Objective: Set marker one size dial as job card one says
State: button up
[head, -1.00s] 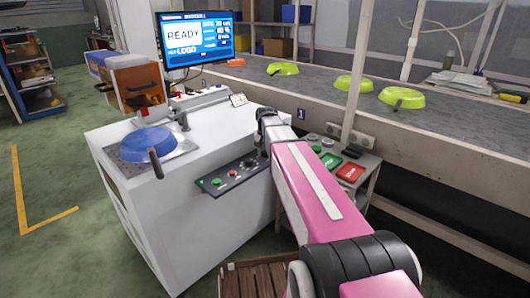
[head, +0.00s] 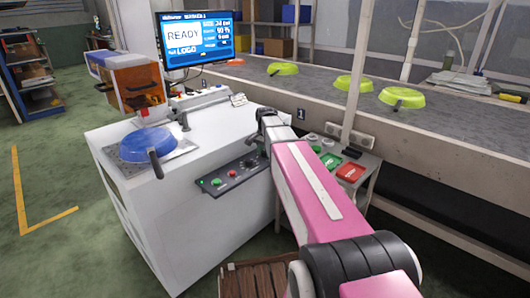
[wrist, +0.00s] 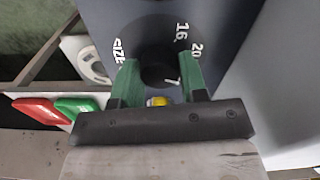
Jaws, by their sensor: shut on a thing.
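Marker one is the white cabinet (head: 150,215) with a control panel (head: 232,174) on its front. In the wrist view, the green fingers of my gripper (wrist: 158,88) are shut on the dark round size dial (wrist: 157,68), one on each side. "SIZE", "16" and "20" are printed around it, and a short white mark shows on the knob. The fingers hide other markings. In the head view, my gripper (head: 264,135) is at the panel's right end and hides the dial. The screen (head: 197,40) reads "READY" and "LOGO"; its smaller figures are hard to read. A small white card (head: 239,100) stands on the cabinet, its text illegible.
A blue pan (head: 146,144) sits on the cabinet's plate. Several lime pans (head: 354,83) are on the conveyor (head: 455,115) behind. Green floor is open at left.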

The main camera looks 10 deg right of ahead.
dwell(0.3)
jog(key=o, duration=0.9)
notch_tip(320, 180, up, 11)
jog(key=shift+f, duration=0.1)
